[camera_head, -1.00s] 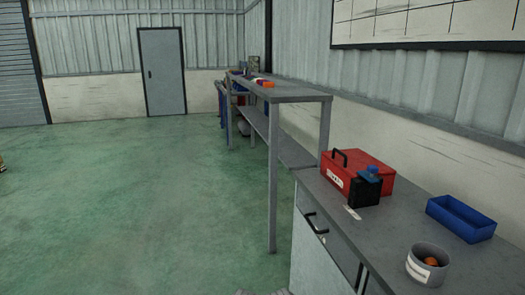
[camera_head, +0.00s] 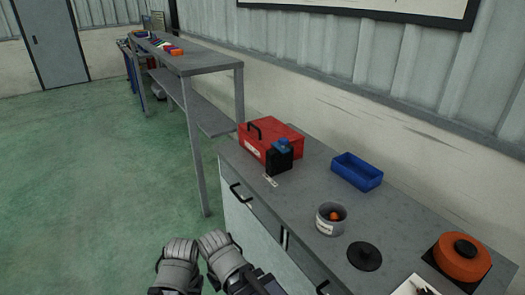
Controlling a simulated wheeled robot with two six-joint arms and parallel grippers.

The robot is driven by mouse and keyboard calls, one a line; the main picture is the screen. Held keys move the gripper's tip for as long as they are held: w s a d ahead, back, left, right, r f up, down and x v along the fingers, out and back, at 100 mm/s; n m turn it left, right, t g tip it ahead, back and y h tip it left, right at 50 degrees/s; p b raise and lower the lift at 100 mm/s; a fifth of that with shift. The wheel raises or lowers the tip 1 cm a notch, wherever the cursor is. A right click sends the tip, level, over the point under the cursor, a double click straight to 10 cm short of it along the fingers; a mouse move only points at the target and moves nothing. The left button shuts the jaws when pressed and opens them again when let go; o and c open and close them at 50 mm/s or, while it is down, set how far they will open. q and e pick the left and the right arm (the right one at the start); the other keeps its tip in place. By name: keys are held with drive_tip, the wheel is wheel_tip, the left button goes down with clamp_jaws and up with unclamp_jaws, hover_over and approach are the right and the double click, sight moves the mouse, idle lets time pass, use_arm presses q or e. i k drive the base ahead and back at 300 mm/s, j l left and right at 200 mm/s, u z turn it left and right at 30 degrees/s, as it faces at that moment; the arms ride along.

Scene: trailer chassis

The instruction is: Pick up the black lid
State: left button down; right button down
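The black lid (camera_head: 364,256) is a round, dark disc with a knob on top. It lies flat on the grey workbench (camera_head: 310,180), to the right of and nearer than a grey pot (camera_head: 330,219) with something orange inside. Nothing covers the lid. Grey, rounded parts of my own arms show at the bottom edge, left of the bench and apart from the lid.
A red toolbox (camera_head: 277,138), a dark container with a blue cap (camera_head: 283,146) and a blue tray (camera_head: 357,172) stand farther back. An orange round object (camera_head: 461,257) sits right of the lid, with white paper (camera_head: 413,286) at the front. Green floor is open at left.

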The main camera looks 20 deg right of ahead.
sight(363, 255)
drive_tip(key=z, duration=1.25)
